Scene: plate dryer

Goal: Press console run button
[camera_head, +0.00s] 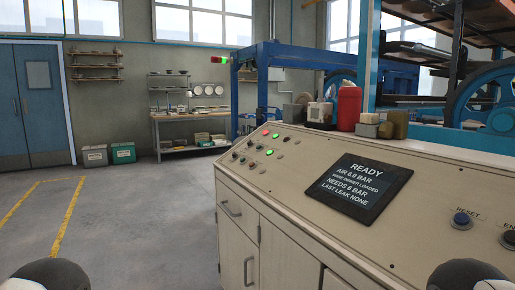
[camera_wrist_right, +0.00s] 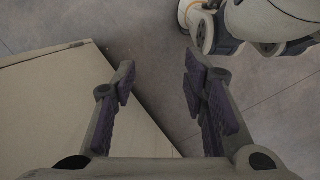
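The console (camera_head: 300,190) is a beige cabinet with a sloped top, filling the right half of the head view. A black screen (camera_head: 358,188) on it reads READY. A blue button (camera_head: 461,219) labelled RESET lies right of the screen. Another button (camera_head: 508,240), its label cut off after "EN", is at the right edge. Several small buttons and lamps, two lit green (camera_head: 270,152), sit at the far left end. I cannot read a run label. My right gripper (camera_wrist_right: 160,68) is open and empty, over the floor beside a beige surface's edge. My left gripper is out of view.
A red canister (camera_head: 349,108) and small jars stand along the console's back edge. A blue-framed machine (camera_head: 490,100) stands behind. Open floor (camera_head: 140,230) with yellow lines lies to the left. Shelves (camera_head: 190,148) and blue doors (camera_head: 38,105) are far back.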

